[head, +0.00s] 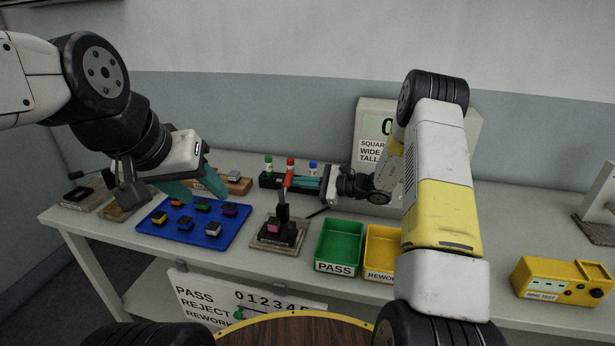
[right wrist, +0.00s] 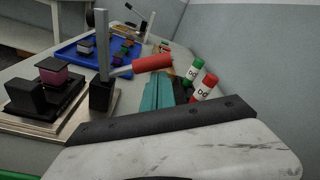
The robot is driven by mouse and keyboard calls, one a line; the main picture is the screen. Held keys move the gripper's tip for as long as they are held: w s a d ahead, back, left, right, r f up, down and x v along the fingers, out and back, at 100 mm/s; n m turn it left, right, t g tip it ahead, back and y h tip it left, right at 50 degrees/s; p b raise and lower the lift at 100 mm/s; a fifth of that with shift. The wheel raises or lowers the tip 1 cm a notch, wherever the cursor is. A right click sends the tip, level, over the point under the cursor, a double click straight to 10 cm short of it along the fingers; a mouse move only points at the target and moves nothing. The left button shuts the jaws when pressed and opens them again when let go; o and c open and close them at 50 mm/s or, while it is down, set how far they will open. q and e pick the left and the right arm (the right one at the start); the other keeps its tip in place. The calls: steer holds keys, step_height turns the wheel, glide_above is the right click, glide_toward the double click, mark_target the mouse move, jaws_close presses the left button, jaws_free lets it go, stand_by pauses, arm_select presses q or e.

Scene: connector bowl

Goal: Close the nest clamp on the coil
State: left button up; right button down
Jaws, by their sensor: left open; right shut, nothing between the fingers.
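The nest clamp (head: 282,205) stands on a small board at the table's front, with a dark upright and a red handle (head: 288,181). In the right wrist view its grey bar (right wrist: 102,45) stands upright and the red handle (right wrist: 152,63) points right. The coil (head: 274,227), a pinkish block with a dark top, sits in the black nest; it also shows in the right wrist view (right wrist: 54,74). My right gripper (head: 292,184) is shut and empty right beside the red handle; contact cannot be told. My left gripper (head: 196,184) is open and empty above the blue tray.
The blue tray (head: 185,238) holds several coloured blocks. A green PASS bin (head: 338,242) and a yellow REWORK bin (head: 380,245) stand right of the clamp. Red and green markers (right wrist: 206,87) stand behind my right gripper. A yellow tester (head: 560,283) is far right.

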steer(key=shift+w+a, duration=0.2)
steer(key=shift+a, duration=0.2)
steer(key=shift+r, duration=0.1)
